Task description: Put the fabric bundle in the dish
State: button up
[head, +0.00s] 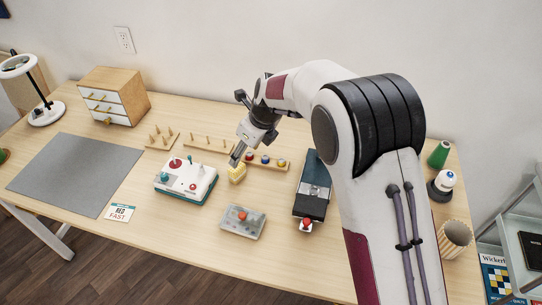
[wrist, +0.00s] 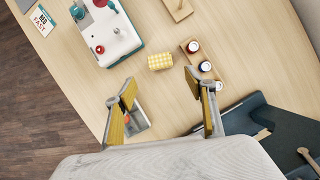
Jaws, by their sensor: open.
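The fabric bundle (head: 237,174) is a small yellow-and-white checked block on the wooden table. It also shows in the wrist view (wrist: 160,62), lying ahead of the gap between my fingers. My gripper (head: 236,158) is open and empty, close to the bundle, and its fingertips overlap it in the head view. In the wrist view, my gripper (wrist: 160,82) has its two fingers spread wide. A shallow grey, see-through dish (head: 257,217) with a red knob-like thing stands nearer the front edge. In the wrist view it is partly hidden behind the left finger.
A white and teal machine (head: 186,181) stands left of the bundle. A wooden rack of spools (head: 268,162) lies behind right, with a peg rack (head: 208,143) behind. A dark device (head: 312,190) stands right. Bare table separates bundle and dish.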

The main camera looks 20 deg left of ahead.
jog(key=s+d+r+n+t+h, duration=0.1)
jog(key=s+d+r+n, duration=0.4)
jog(key=d+r, duration=0.6)
jog(key=s+d+r+n+t, duration=0.1)
jog(key=s+d+r+n, duration=0.3)
jog(key=d+r+n, duration=0.55)
jog(key=s+d+n+t+h, duration=0.1)
jog(key=s+d+n+h, duration=0.2)
jog(key=s+d+n, duration=0.5)
jog(key=s+d+f, duration=0.1)
jog(key=s+d, duration=1.1)
jog(key=s, duration=0.2)
jog(key=shift+s+t, duration=0.2)
jog(key=shift+t, duration=0.2)
jog(key=shift+o, duration=0.5)
jog(key=shift+w+r, duration=0.1)
